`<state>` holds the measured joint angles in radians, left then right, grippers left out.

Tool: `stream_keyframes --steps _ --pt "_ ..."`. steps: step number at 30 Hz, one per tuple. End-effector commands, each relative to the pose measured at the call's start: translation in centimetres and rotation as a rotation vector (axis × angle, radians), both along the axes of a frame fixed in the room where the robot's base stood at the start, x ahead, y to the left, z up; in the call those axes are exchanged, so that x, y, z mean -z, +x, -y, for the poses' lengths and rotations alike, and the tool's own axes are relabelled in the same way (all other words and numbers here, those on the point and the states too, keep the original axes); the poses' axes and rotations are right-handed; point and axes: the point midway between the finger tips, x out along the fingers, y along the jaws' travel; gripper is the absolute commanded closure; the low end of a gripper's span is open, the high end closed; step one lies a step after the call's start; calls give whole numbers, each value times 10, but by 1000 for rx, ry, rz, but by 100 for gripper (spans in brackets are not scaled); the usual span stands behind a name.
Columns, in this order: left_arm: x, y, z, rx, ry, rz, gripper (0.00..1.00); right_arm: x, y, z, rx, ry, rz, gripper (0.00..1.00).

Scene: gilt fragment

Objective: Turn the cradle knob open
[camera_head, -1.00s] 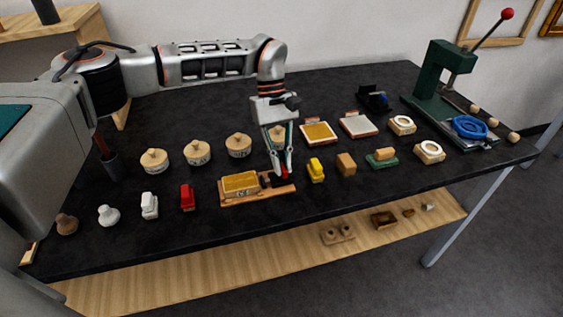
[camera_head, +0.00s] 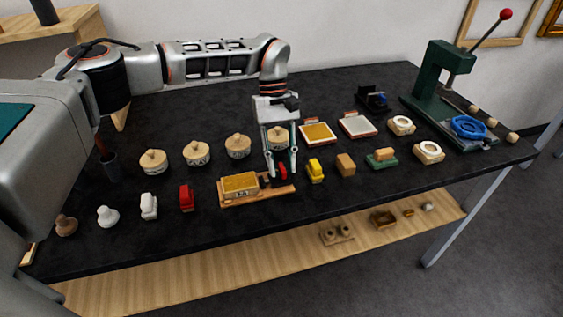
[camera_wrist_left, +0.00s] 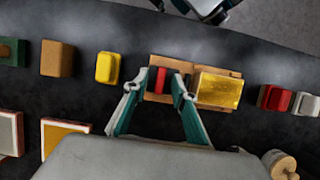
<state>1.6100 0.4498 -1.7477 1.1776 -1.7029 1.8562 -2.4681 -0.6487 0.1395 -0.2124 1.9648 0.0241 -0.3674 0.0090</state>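The cradle is a brown wooden base (camera_head: 240,202) near the front middle of the black table, with a gold-topped block (camera_head: 240,184) on its left part. A red piece, seemingly the cradle knob (camera_head: 283,171), shows at its right part. In the left wrist view the knob (camera_wrist_left: 161,80) lies between my fingertips, beside the gold block (camera_wrist_left: 218,89). My left gripper (camera_head: 281,175) points down over the right part of the cradle, open, with a finger on either side of the knob. I cannot tell whether the fingers touch it. My right gripper is out of view.
A yellow block (camera_head: 315,170) stands close to the right of the cradle, and a red block (camera_head: 186,197) to its left. Several round wooden-lidded pieces (camera_head: 197,153) stand behind. A green press (camera_head: 436,85) stands at the far right.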

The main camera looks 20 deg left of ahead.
Motion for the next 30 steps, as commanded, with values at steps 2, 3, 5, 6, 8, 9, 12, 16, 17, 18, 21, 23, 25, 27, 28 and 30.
stream_keyframes --steps 2,3,5,6,8,9,12,16,17,18,21,23,25,27,28,30 --pt "1 0 0 -1 1 -2 74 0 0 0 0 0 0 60" --pt "1 0 0 -1 1 -2 74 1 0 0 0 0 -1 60" --pt "0 0 0 -1 1 -2 74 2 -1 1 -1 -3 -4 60" --pt "-2 1 -1 -1 1 -1 74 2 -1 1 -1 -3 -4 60" --pt "-6 2 -2 -1 1 -1 74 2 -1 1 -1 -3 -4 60" --pt "-10 4 -3 -2 1 0 74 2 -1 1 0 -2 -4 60" --pt "-26 9 -6 -3 2 2 74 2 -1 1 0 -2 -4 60" --pt "-50 18 -11 -2 2 3 74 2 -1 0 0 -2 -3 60" --pt "-57 20 -12 -2 2 3 74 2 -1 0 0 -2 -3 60" --pt "-64 23 -14 -2 2 3 74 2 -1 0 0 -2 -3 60" --pt "-81 29 -18 -2 2 1 74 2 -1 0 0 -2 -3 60" --pt "-90 31 -20 -2 2 3 74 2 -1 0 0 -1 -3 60" --pt "-98 34 -22 -2 2 1 74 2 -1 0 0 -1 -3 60" --pt "-104 36 -24 -2 1 0 74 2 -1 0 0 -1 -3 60" --pt "-106 37 -24 -2 1 0 74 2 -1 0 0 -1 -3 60" --pt "-109 38 -25 0 1 0 74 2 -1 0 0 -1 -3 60"
